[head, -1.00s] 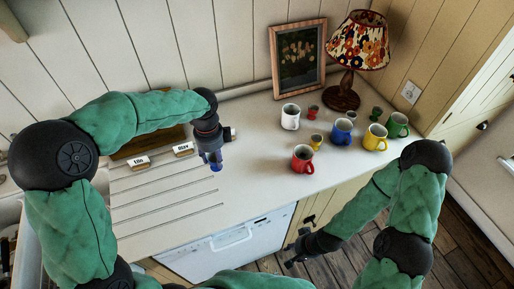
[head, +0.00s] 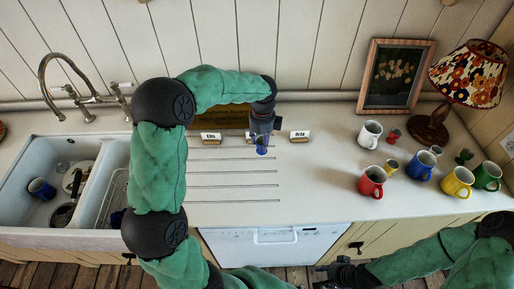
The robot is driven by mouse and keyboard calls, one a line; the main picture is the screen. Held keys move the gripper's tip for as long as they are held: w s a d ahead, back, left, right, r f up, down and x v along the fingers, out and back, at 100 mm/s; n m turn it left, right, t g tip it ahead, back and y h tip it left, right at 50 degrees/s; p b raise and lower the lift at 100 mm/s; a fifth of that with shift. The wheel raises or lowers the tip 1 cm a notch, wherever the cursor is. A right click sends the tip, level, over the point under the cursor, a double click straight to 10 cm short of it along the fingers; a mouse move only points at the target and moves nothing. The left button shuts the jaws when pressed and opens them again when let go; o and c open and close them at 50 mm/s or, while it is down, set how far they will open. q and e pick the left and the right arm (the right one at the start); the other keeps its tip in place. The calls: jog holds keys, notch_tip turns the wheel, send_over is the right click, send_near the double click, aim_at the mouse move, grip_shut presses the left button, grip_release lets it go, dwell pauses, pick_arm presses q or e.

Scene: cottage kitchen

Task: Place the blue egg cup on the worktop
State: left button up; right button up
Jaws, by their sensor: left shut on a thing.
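My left gripper (head: 262,139) points down over the grooved part of the worktop (head: 320,190), between two small name cards. It is shut on a small blue thing, which looks like the blue egg cup (head: 262,150). I cannot tell whether the cup touches the surface. My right gripper (head: 332,270) is low, in front of the cupboards and below the worktop edge. Its fingers are too small and dark to read.
Mugs in white (head: 370,134), red (head: 372,182), blue (head: 421,166), yellow (head: 457,182) and green (head: 487,177) stand at the right with small egg cups. Name cards read Elm (head: 211,136) and Iris (head: 299,135). A sink (head: 40,222) with dishes is at the left. The worktop's middle is clear.

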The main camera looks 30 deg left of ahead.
pick_arm(q)
jog(key=a+f, duration=0.1)
jog(key=w+a+f, duration=0.1)
jog(key=f, duration=0.1)
jog(key=a+f, duration=0.1)
jog(key=f, duration=0.1)
jog(key=shift+w+a+b, duration=0.15)
jog(key=shift+w+b, duration=0.15)
jog(key=shift+w, duration=0.1)
jog(key=shift+a+f+b, duration=0.1)
jog(key=shift+f+b, duration=0.2)
jog(key=shift+f, duration=1.2)
jog(key=shift+f, duration=0.1)
jog(key=o, duration=1.2)
jog(key=shift+c, duration=0.2)
notch_tip(320, 180, up, 12)
jog(key=p, duration=0.2)
